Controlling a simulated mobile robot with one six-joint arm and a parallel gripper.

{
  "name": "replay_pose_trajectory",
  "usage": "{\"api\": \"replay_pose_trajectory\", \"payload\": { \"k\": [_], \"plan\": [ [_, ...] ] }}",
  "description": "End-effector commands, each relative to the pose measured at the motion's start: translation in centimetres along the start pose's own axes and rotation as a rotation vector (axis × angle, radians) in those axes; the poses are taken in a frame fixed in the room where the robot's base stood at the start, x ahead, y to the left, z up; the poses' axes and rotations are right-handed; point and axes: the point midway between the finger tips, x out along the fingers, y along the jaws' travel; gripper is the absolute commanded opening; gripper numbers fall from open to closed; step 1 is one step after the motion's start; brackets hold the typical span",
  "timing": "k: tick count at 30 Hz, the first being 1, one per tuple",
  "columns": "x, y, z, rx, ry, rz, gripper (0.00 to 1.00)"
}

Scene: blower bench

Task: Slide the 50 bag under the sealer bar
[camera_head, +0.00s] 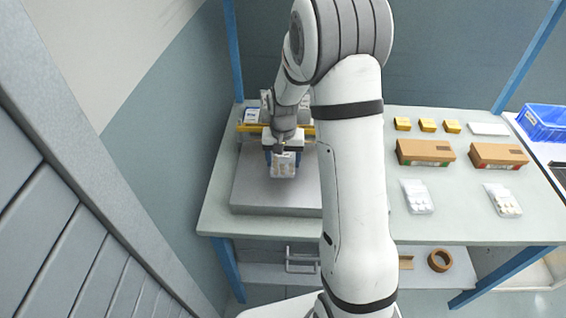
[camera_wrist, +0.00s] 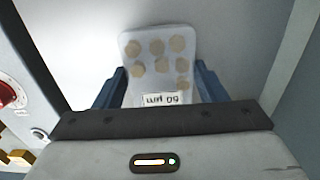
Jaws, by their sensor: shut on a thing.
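In the head view the bag (camera_head: 284,166) hangs from my gripper over the grey plate (camera_head: 262,200) of the sealer. My gripper (camera_wrist: 160,88) is shut on the bag, with a blue finger at each side of it. The yellow sealer bar (camera_head: 248,127) lies behind my gripper, and my wrist hides its middle. The bag is in front of the bar, not beneath it. I cannot tell whether the bag touches the plate.
Two more clear bags, one near the middle (camera_head: 417,197) and one at right (camera_head: 502,200), lie on the bench. Two brown cartons (camera_head: 425,152) and several small yellow boxes (camera_head: 427,125) stand behind them. A blue crate (camera_head: 545,122) is at far right. A red knob (camera_wrist: 10,95) shows at left in the wrist view.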

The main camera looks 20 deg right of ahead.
Motion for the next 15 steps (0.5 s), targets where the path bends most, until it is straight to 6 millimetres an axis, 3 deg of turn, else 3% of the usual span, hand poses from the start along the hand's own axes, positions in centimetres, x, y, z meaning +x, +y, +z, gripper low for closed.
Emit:
{"api": "replay_pose_trajectory", "payload": {
  "k": [15],
  "plan": [
    [0.0,0.1,-3.2,0.001,0.001,0.0,0.36]
  ]
}}
